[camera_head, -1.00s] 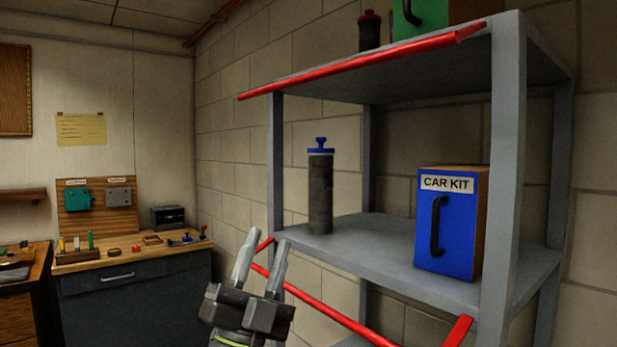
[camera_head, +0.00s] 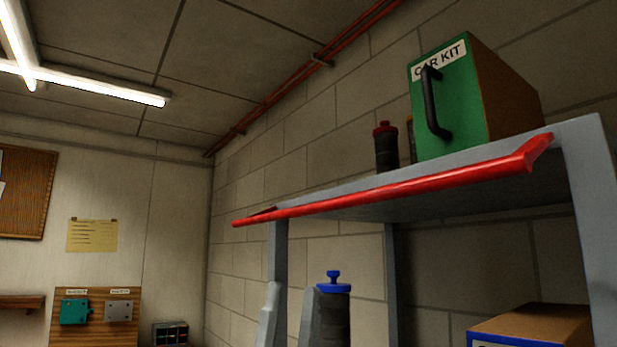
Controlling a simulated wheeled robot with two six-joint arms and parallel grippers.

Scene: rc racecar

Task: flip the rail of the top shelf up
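The red rail (camera_head: 390,192) of the top shelf (camera_head: 350,190) runs along the shelf's front edge. It hangs low, out in front of the shelf board, with a short arm at its right end rising back to the shelf. My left gripper (camera_head: 289,308) is at the bottom of the view, below the left part of the rail and apart from it. Its two grey fingers point up, spread and empty, in front of a blue-capped dark bottle. The rest of that gripper is cut off. My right gripper is not in view.
On the top shelf stand a green CAR KIT box (camera_head: 455,105) and a dark red-capped bottle (camera_head: 386,148). The blue-capped bottle (camera_head: 336,312) and a blue box (camera_head: 530,325) are on the level below. Room to the left of the shelf is free.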

